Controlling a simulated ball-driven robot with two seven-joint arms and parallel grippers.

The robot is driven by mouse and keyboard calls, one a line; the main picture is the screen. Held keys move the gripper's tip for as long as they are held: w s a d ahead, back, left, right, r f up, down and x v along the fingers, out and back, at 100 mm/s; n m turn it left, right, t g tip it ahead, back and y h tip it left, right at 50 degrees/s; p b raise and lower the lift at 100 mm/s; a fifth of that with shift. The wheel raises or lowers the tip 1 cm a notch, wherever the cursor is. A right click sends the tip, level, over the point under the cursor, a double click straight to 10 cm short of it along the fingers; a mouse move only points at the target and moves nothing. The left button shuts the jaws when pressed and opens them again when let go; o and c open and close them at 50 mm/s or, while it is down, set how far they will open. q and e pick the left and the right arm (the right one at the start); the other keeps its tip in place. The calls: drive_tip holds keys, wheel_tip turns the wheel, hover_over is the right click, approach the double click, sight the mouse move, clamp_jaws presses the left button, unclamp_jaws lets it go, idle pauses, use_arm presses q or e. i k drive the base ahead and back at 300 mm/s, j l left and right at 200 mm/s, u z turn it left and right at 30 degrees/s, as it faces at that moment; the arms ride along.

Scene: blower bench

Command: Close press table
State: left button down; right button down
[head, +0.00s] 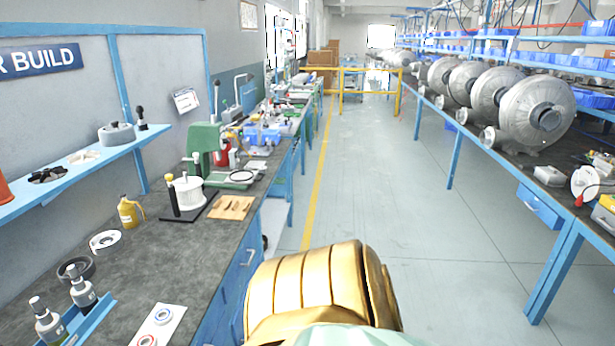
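The left workbench (205,247) has a dark grey top and blue front. A green press (206,146) with a lever stands upright on it. Blue drawer fronts with a handle (247,258) show below the bench top. From this angle I cannot tell whether any left-bench drawer is pulled out. Neither of my grippers is in view.
The bench holds a white spool (188,190), a wooden block (232,208), a yellow bottle (130,211) and a blue tray (92,322). The aisle floor (370,180) is clear. The right bench carries grey blowers (536,110); a blue drawer (540,206) hangs beneath.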

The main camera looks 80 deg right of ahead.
sight(237, 177)
drive_tip(key=z, duration=2.4)
drive_tip(key=i, duration=0.2)
